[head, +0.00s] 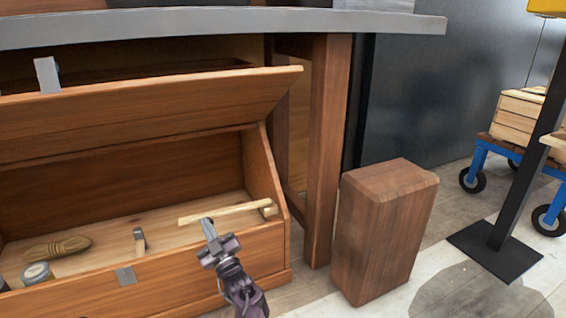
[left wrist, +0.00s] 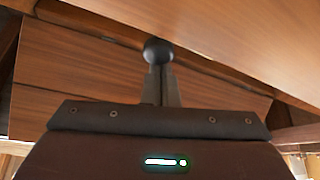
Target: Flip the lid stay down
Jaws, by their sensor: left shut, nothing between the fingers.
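The wooden chest (head: 200,275) stands open, with its lid (head: 150,112) raised and tilted. I cannot make out the lid stay for certain in the head view. My left gripper (head: 208,228) is shut and empty, over the chest's front right part. It overlaps the near side of a pale wooden handle (head: 235,211) in the picture; I cannot tell whether they touch. In the left wrist view a dark round knob (left wrist: 158,50) shows at the tips of the shut fingers (left wrist: 161,84); I cannot tell what it belongs to. My right gripper is not in view.
Inside the chest are a coil of cord (head: 57,248), a round tin (head: 37,273) and a small upright tool (head: 139,240). A grey-edged bench top (head: 220,27) overhangs the lid.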

